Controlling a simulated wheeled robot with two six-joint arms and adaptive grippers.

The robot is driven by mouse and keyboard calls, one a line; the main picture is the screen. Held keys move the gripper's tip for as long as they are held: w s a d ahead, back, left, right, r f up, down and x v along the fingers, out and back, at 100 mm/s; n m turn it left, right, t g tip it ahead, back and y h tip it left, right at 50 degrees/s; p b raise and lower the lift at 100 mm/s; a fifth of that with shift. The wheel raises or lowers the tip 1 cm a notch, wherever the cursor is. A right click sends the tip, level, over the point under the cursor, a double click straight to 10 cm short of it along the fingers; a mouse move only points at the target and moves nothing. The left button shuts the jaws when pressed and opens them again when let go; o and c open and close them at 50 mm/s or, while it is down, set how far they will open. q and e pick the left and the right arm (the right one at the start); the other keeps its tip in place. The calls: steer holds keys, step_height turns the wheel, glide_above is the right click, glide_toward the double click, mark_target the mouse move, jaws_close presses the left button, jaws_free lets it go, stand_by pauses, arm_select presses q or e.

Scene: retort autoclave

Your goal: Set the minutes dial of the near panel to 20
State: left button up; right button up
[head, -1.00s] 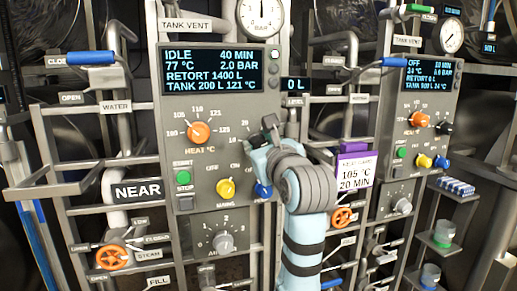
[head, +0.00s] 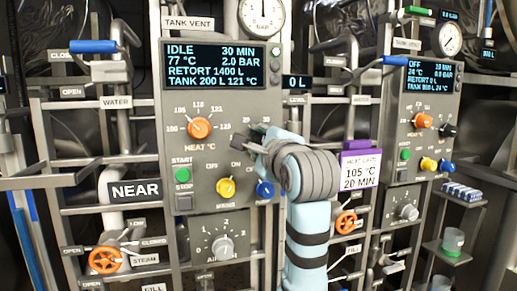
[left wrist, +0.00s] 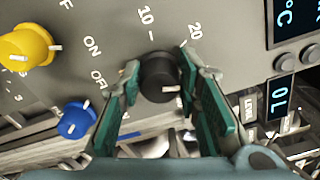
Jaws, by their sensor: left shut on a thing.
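The near panel (head: 240,110) carries a NEAR plate, and its display (head: 222,66) reads IDLE, 30 MIN, 77 °C, 2.0 BAR. The black minutes dial (left wrist: 158,78) sits between the fingers of my left gripper (left wrist: 165,100) in the left wrist view, with the marks 10 and 20 printed beside it. The gripper is shut on the dial. In the head view my left gripper (head: 262,140) is at the panel's right side and hides most of the dial. My right gripper is not in view.
Near it are the orange heat knob (head: 199,128), yellow knob (head: 226,187), blue knob (head: 264,189) and green start button (head: 182,175). A purple-topped card (head: 357,172) reads 105 °C, 20 MIN. The far panel (head: 422,110) stands at right; pipes and valves surround both.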

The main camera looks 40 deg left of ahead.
arm_select(q)
steer(key=n+b, duration=0.1)
steer(key=n, duration=0.3)
steer(key=shift+f, duration=0.2)
steer(key=shift+n+b, duration=0.6)
steer(key=shift+n, duration=1.3)
steer(key=o, duration=1.1)
steer(key=shift+w, duration=0.15)
steer(key=shift+o, duration=0.2)
steer(key=v, duration=0.7)
steer(key=shift+d, duration=0.2)
